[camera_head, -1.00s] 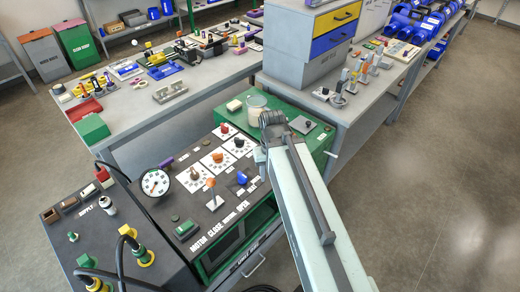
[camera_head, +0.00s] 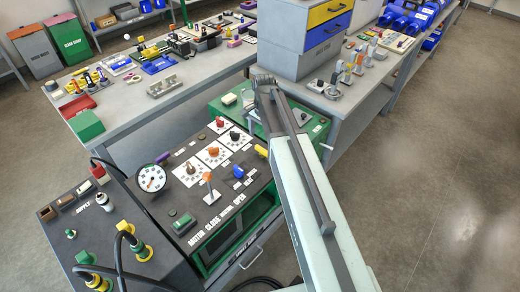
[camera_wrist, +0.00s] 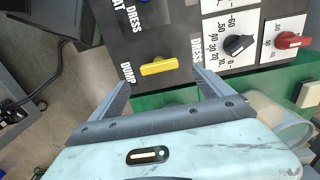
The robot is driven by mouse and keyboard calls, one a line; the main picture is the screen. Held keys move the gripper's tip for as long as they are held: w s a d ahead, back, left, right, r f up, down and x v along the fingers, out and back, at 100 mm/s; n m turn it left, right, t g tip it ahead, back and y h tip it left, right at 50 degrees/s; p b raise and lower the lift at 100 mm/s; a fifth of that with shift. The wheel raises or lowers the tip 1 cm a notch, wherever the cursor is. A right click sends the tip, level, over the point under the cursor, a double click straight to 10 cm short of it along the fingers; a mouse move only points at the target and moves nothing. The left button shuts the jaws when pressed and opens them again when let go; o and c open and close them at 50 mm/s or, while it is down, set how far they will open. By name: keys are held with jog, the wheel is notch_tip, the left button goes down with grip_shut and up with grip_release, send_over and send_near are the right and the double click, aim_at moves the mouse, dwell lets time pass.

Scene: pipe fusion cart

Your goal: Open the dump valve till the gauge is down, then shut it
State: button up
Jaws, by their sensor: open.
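The dump valve is a yellow bar handle (camera_wrist: 159,66) beside the DUMP label in the wrist view, lying nearly crosswise in the picture. It appears as a small yellow handle (camera_head: 261,151) at the right of the black panel in the head view. My gripper (camera_wrist: 162,77) is open, one finger to each side of the handle and a little short of it in the picture; contact does not show. The round white gauge (camera_head: 151,178) stands at the panel's left; its needle is too small to read surely. In the head view my arm hides the gripper.
An orange lever (camera_head: 207,178) and a blue knob (camera_head: 238,171) are on the panel. In the wrist view a black knob (camera_wrist: 239,45) and a red knob (camera_wrist: 291,40) lie right of the handle. A clear jar (camera_wrist: 277,120) stands close to my gripper's right.

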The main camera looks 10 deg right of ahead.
aim_at(262, 149)
notch_tip(262, 149, down, 6)
jog(key=b, duration=0.5)
jog(key=shift+f, duration=0.1)
jog(key=c, duration=1.4)
jog(key=shift+o, duration=0.2)
